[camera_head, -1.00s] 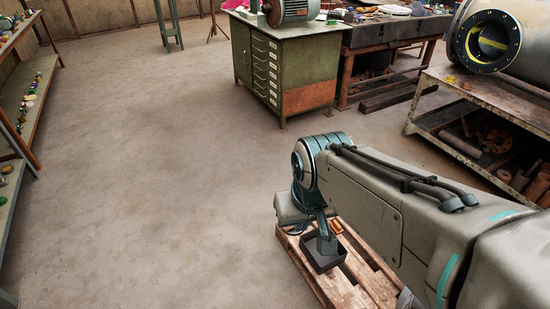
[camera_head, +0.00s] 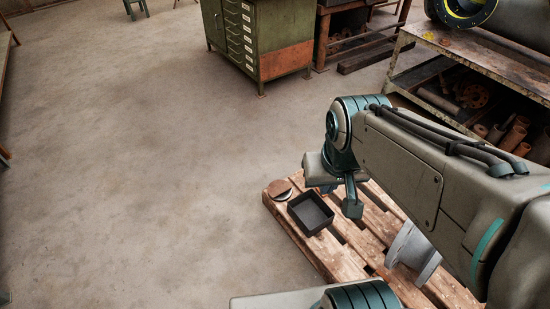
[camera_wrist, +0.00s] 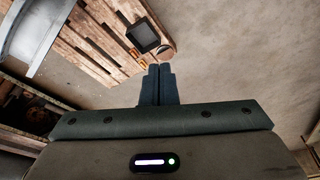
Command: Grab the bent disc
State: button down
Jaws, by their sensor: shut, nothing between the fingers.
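I cannot tell if these are two discs or one bent disc. It also shows in the wrist view (camera_wrist: 166,49), beside a black square tray (camera_wrist: 143,36). The tray (camera_head: 311,212) sits right of the disc in the head view. My gripper (camera_wrist: 154,69) is shut and empty, with its fingertips apart from the disc. In the head view my gripper (camera_head: 352,208) hangs to the right of the tray.
The wooden pallet (camera_head: 352,248) also holds a grey flanged pipe piece (camera_head: 412,252) and small orange pieces (camera_wrist: 135,53). A shelf rack with pipes (camera_head: 470,70) stands at the right. A green drawer cabinet (camera_head: 240,40) stands behind. The floor at the left is clear.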

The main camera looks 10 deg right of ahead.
aim_at(277, 187)
jog(key=u, duration=1)
jog(key=i, duration=2.5)
jog(key=z, duration=3.6)
